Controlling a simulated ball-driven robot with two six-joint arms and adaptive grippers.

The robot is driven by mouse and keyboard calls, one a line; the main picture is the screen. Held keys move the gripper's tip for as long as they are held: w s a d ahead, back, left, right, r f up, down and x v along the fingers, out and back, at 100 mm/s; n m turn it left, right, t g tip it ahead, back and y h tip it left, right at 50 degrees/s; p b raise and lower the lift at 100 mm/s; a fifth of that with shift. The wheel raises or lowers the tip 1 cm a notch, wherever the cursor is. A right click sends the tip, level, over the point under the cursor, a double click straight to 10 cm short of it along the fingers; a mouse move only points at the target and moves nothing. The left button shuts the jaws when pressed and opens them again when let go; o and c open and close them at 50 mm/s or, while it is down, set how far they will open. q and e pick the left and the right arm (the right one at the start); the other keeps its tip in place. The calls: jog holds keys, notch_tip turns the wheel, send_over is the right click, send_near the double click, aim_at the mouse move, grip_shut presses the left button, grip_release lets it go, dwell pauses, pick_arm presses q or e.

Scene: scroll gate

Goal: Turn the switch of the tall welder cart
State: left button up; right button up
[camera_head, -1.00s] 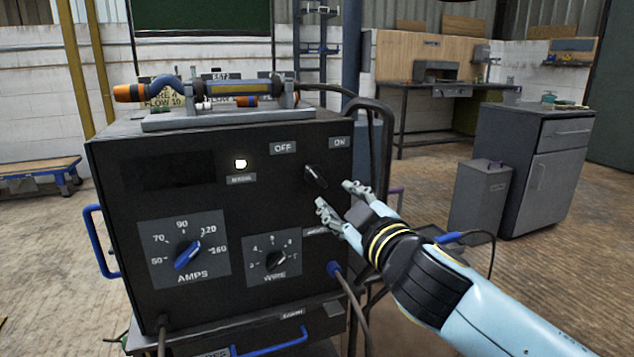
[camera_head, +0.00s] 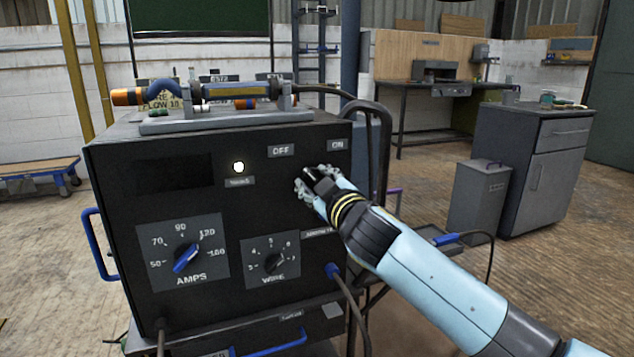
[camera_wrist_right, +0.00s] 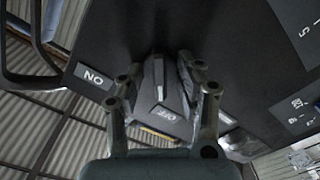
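The tall welder cart (camera_head: 220,215) stands on the left in the head view, its black front panel facing me. Its switch, a dark knob (camera_head: 309,174), sits below the OFF label (camera_head: 281,151) and the ON label (camera_head: 338,145). My right gripper (camera_head: 313,181) is at the knob, with a finger on either side. In the right wrist view the knob (camera_wrist_right: 159,82), with a white line, lies between the fingers. I cannot tell whether they press on it. The fingers hide part of the knob. My left gripper is not in view.
A lit lamp (camera_head: 238,167) is left of the switch. An AMPS dial (camera_head: 186,258) and a WIRE dial (camera_head: 274,263) are lower on the panel. A torch (camera_head: 210,93) lies on top. A grey bin (camera_head: 480,200) and a cabinet (camera_head: 535,165) stand to the right.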

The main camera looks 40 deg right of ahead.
grip_shut()
jog(key=shift+f, duration=0.1)
jog(key=shift+m+b, duration=3.65)
jog(key=shift+m, duration=4.45)
